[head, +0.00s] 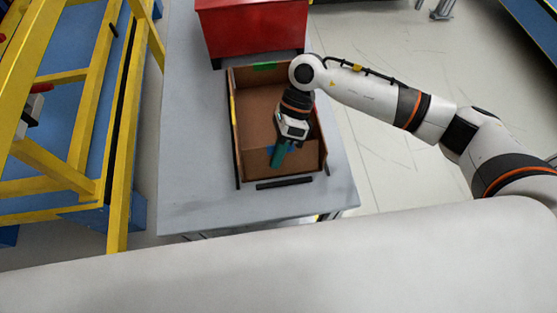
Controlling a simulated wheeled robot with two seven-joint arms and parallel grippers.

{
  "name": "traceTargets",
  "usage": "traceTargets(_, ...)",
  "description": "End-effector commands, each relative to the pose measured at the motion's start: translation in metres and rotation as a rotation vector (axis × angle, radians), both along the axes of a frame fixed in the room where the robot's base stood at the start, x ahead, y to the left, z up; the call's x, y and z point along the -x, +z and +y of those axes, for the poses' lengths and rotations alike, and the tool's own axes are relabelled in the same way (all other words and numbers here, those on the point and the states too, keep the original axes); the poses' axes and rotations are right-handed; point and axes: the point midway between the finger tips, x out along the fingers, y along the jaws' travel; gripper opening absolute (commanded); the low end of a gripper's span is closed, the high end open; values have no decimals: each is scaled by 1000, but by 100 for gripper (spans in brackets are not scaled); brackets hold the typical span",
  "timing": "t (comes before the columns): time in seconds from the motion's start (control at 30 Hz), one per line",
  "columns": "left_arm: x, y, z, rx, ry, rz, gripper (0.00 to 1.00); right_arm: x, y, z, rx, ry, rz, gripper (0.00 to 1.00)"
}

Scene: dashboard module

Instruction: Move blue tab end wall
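A brown open tray (236,135) with dark side edges lies on the grey table. A green tab (265,66) marks its far end wall. A small blue patch (270,149), possibly the blue tab, shows just left of my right gripper, near the tray's near end. My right gripper (278,160) points down over the near part of the tray, with teal fingers. The arm hides part of the tray's right side. I cannot tell whether the fingers are apart or touch anything. A dark bar (284,183) lies along the tray's near end. My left gripper is not in view.
A red box (252,28) stands behind the tray at the table's far end. The grey table (195,150) is clear to the left of the tray. A yellow frame (125,130) with blue parts stands left of the table. Open floor lies to the right.

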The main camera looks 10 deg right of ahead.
Motion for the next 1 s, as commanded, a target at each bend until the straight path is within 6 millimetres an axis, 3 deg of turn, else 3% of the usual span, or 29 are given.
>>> traceTargets(0.2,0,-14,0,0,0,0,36,-4,-4,0,1,1,71,0)
traceTargets(0.7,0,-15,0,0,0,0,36,-4,-3,0,1,0,95,0)
traceTargets(0.87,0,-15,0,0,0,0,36,-4,-3,0,1,0,95,26)
traceTargets(1.0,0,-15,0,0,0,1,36,-4,-3,0,1,0,95,26)
